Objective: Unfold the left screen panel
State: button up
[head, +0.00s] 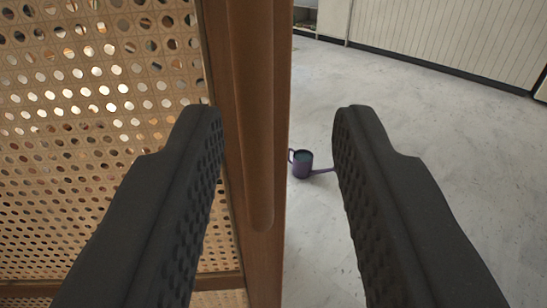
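The screen panel (95,130) fills the left of the head view, a perforated cane-like sheet in a brown wooden frame. Its upright edge post (277,150) runs from top to bottom near the middle. A long rounded wooden bar (252,120), like a handle, stands on the post and ends low down. My gripper (278,115) is open, one dark ridged finger on each side of the bar. The left finger overlaps the panel and the right finger is over the floor in the picture. Whether either finger touches the wood I cannot tell.
A white slatted counter front or wall (450,35) runs along the back right. The floor between is clear.

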jog(key=shift+s+d, duration=0.25)
jog(key=shift+s, duration=0.45)
jog(key=shift+s+d, duration=0.25)
jog(key=shift+s, duration=0.45)
jog(key=shift+s+d, duration=0.25)
jog(key=shift+s, duration=0.45)
